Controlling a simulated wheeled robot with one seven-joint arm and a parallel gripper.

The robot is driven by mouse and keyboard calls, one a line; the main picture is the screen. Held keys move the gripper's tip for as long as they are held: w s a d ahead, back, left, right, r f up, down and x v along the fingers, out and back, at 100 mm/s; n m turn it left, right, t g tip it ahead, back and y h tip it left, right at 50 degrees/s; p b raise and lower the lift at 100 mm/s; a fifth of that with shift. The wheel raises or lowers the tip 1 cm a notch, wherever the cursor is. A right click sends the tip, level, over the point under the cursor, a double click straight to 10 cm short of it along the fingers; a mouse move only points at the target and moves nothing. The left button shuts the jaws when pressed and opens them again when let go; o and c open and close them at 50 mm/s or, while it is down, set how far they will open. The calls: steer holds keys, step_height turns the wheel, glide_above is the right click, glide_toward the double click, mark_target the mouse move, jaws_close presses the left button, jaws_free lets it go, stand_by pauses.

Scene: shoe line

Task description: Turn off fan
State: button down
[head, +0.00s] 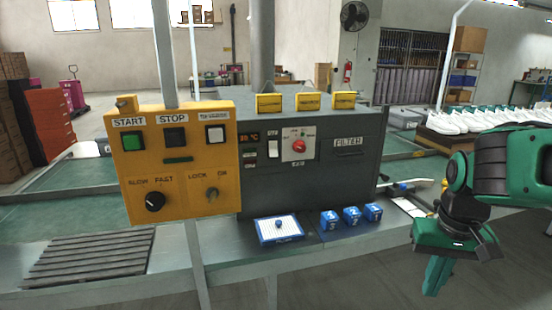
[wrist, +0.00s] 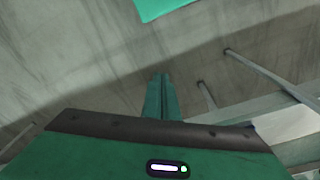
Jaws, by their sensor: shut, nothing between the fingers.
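A dark grey machine box (head: 355,182) stands on the line and carries a red knob (head: 299,146) on a light plate, a white rocker switch (head: 273,149) and a small red display. Its small labels are too blurred to read, so I cannot tell which control is the fan's. A wall fan (head: 354,15) hangs at the back; I cannot tell if it spins. My gripper (head: 437,276) is shut and empty, pointing down at the right, well apart from the box. In the wrist view its closed green fingers (wrist: 160,97) point over bare floor.
A yellow panel (head: 180,163) left of the box has START and STOP buttons, a third switch and two knobs. A blue-and-white tray (head: 278,230) and several small blue boxes (head: 351,215) lie on the ledge below. White shoes (head: 470,121) stand behind my arm.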

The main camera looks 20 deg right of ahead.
steer(key=w+r+n+t+h, duration=0.25)
steer(key=w+t, duration=0.35)
steer(key=w, duration=1.8)
steer(key=w+a+r+n+t+y, duration=0.1)
steer(key=w+a+r+n+t, duration=0.1)
steer(key=w+a, duration=0.6)
steer(key=w+a+r+n+t+y, duration=0.1)
steer(key=w+a+r+t+y, duration=0.1)
steer(key=w+a+r+t, duration=0.3)
steer(key=w+a+t, duration=0.2)
steer(key=w+a, duration=0.2)
steer(key=w, duration=0.1)
steer(key=shift+r+n, duration=0.15)
steer(key=shift+n, duration=0.2)
steer(key=shift+w, duration=0.1)
